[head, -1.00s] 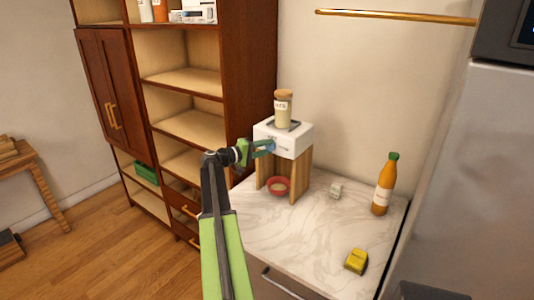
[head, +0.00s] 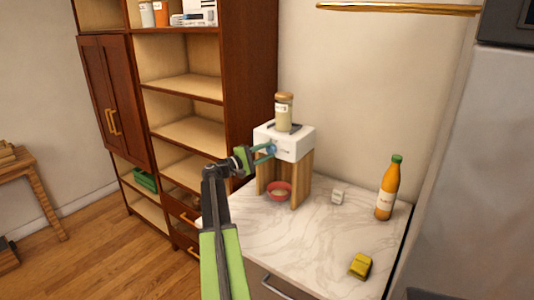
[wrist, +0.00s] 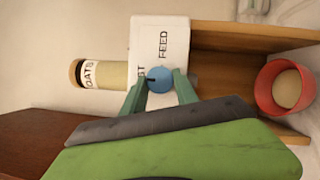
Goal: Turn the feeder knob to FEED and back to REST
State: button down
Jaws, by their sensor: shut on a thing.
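The feeder is a white box (head: 295,143) on wooden legs on the counter, with a jar of oats (head: 284,112) on top. Its blue round knob (wrist: 160,79) is on the front face, and also shows in the head view (head: 271,149). My gripper (wrist: 160,85) is shut on the knob, one green finger on each side. The knob's dark mark points left in the wrist view, towards a partly hidden label ending in "ST". The FEED label (wrist: 163,45) is above the knob in that view.
A red bowl (head: 279,190) stands under the feeder. A small white item (head: 338,196), an orange bottle (head: 387,190) and a yellow object (head: 361,266) stand to its right on the marble counter (head: 300,235). A tall wooden shelf (head: 250,90) rises on the left.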

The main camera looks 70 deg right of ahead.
jog(key=shift+a+f, duration=0.1)
jog(key=shift+f, duration=0.05)
jog(key=c, duration=0.9)
grip_release()
jog(key=shift+c, duration=0.2)
jog(key=b+v, duration=0.1)
jog(key=v, duration=1.6)
jog(key=shift+w+b, duration=0.25)
jog(key=shift+b, duration=0.15)
